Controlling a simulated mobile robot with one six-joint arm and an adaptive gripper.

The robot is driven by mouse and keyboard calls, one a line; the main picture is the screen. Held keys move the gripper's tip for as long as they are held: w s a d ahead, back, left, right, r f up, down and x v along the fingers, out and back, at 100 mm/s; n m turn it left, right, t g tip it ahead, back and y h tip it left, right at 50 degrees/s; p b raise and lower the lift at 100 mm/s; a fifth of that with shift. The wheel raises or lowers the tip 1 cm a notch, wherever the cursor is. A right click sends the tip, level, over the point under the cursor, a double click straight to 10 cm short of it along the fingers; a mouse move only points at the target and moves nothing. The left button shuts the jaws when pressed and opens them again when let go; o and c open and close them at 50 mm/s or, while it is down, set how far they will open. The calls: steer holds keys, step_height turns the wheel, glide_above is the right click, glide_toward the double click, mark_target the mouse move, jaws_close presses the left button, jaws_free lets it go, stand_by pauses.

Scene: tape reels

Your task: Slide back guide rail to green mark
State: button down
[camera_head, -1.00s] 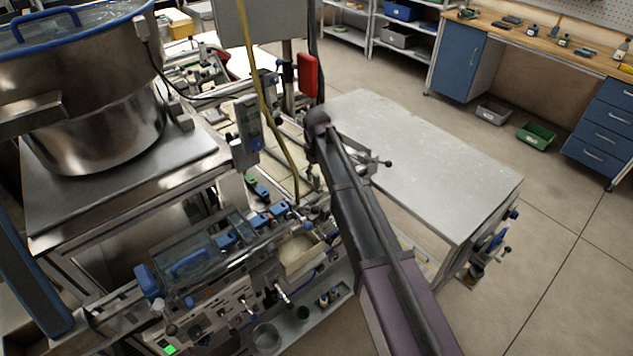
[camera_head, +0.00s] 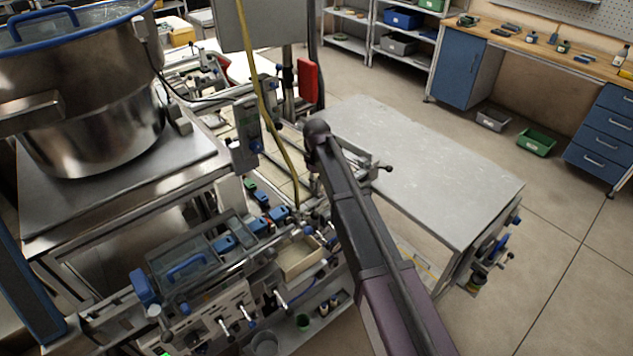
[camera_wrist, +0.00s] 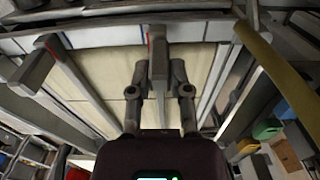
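In the wrist view my gripper (camera_wrist: 159,80) has one finger on each side of a grey upright bar (camera_wrist: 158,62) with a thin red strip. This bar looks like part of a guide rail over a pale cream conveyor bed (camera_wrist: 105,75). Narrow gaps seem to show beside the bar, but I cannot tell whether the fingers touch it. A second grey rail (camera_wrist: 80,85) with a block end and a red strip lies to the left. In the head view my arm hides the fingertips and most of the rail. I cannot make out the green mark.
A steel kettle (camera_head: 85,110) stands on the machine at left. A yellow hose (camera_head: 262,95) hangs close to my arm and also shows in the wrist view (camera_wrist: 275,75). A bare grey table (camera_head: 430,175) is at right. A red part (camera_head: 307,80) stands behind my wrist.

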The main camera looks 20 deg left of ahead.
steer(key=shift+s, duration=0.15)
steer(key=c, duration=0.6)
jaws_free()
steer(key=shift+o, duration=0.2)
steer(key=shift+r+p, duration=0.35)
step_height(320, 180, up, 13)
steer(key=p, duration=1.3)
steer(key=shift+w, duration=0.2)
steer(key=shift+d, duration=0.1)
